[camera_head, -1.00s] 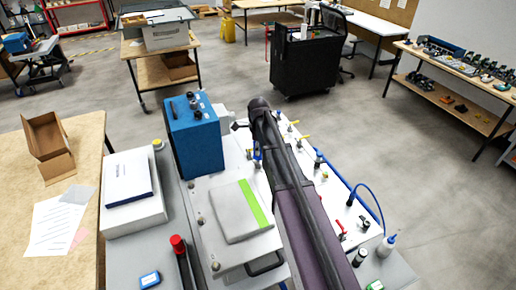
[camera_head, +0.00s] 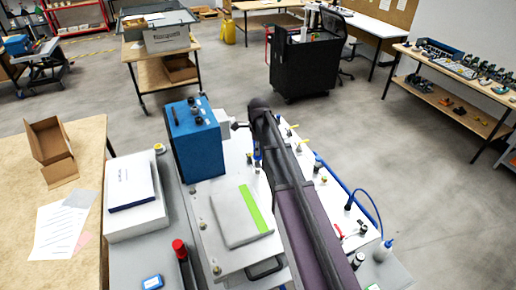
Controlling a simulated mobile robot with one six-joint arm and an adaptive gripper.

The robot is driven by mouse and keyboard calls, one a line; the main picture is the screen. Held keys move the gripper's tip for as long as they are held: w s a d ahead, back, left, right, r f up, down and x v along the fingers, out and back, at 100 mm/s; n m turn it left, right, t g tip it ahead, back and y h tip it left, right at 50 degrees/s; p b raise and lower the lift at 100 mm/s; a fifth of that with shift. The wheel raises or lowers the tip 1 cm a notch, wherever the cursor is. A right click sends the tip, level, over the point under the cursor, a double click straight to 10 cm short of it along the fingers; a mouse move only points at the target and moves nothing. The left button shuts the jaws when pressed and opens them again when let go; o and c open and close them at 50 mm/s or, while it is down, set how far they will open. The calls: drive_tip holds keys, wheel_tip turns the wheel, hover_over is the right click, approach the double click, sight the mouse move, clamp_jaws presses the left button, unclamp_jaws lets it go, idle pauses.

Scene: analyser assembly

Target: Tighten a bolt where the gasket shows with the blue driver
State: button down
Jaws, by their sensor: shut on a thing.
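My gripper (camera_head: 256,142) is at the far end of my dark arm and mostly hidden behind it. A small blue piece, which looks like the blue driver (camera_head: 257,154), shows upright just below the wrist, over the white panel right of the blue box. Its tip and any contact with a bolt are too small to tell. A light grey plate (camera_head: 222,257) has bolt heads (camera_head: 203,226) along its left side, with a grey cover bearing a green stripe (camera_head: 256,208) on top. I cannot make out a gasket.
The blue box (camera_head: 197,150) stands close left of my wrist.

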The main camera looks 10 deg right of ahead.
drive_tip(key=shift+r+p, duration=1.15)
drive_tip(key=shift+r, duration=0.15)
